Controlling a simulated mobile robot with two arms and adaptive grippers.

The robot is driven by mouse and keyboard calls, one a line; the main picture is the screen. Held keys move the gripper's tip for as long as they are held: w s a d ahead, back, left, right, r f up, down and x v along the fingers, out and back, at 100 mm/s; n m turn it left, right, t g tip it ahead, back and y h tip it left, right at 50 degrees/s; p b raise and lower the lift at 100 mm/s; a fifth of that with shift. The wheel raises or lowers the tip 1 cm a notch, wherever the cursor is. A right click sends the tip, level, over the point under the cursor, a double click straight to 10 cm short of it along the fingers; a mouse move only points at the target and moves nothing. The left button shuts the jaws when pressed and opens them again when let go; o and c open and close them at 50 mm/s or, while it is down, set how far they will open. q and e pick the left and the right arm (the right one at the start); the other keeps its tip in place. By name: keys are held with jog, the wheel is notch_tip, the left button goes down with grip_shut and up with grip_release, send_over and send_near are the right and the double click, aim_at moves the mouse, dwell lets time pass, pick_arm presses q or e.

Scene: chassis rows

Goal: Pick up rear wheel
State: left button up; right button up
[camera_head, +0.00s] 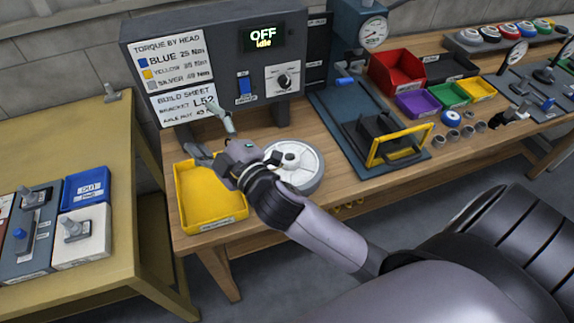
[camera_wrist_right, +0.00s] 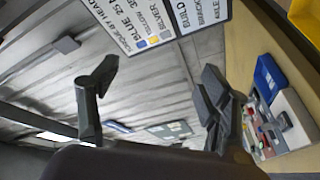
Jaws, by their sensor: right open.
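A wheel (camera_head: 307,172) with a pale disc, a grey rim and a raised hub lies flat on the wooden bench, right of the yellow tray. My right wrist hides part of its left side. My right gripper (camera_head: 209,136) is open and empty, with its fingers spread above the back of the yellow tray, left of the wheel. In the right wrist view its two fingers (camera_wrist_right: 157,92) stand wide apart with nothing between them, and no wheel shows there. My left gripper is not in view.
The yellow tray (camera_head: 213,222) sits at the bench's front left corner. A torque control box (camera_head: 222,98) reading OFF stands behind. A press with a dark base (camera_head: 345,128) and yellow frame stands right of the wheel. A yellow side table (camera_head: 104,130) is at left.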

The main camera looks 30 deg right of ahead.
jog(key=a+r+n+y, duration=0.9)
jog(key=r+n+y, duration=0.1)
jog(key=n, duration=0.2)
jog(key=s+a+f+n+g+y, duration=0.1)
jog(key=s+a+n+g+y, duration=0.3)
jog(key=n+g, duration=0.45)
jog(key=s+a+f+n+g+y, duration=0.1)
jog(key=s+a+n+g+y, duration=0.2)
jog(key=a+n+g, duration=0.6)
jog(key=n+g+h, duration=0.1)
jog(key=n+h, duration=1.1)
jog(key=h, duration=1.1)
send_over(289, 155)
jog(key=a, duration=0.3)
jog(key=shift+m, duration=0.25)
jog(key=f, duration=2.2)
jog(key=shift+s+d, duration=0.1)
jog(key=shift+s, duration=0.2)
jog(key=p+x, duration=0.1)
jog(key=x, duration=0.1)
jog(key=s+p+x, duration=0.1)
jog(key=x, duration=0.1)
jog(key=shift+d+f, duration=0.2)
jog(key=shift+d, duration=0.05)
jog(key=shift+w+d+f, duration=0.15)
jog(key=shift+f, duration=0.4)
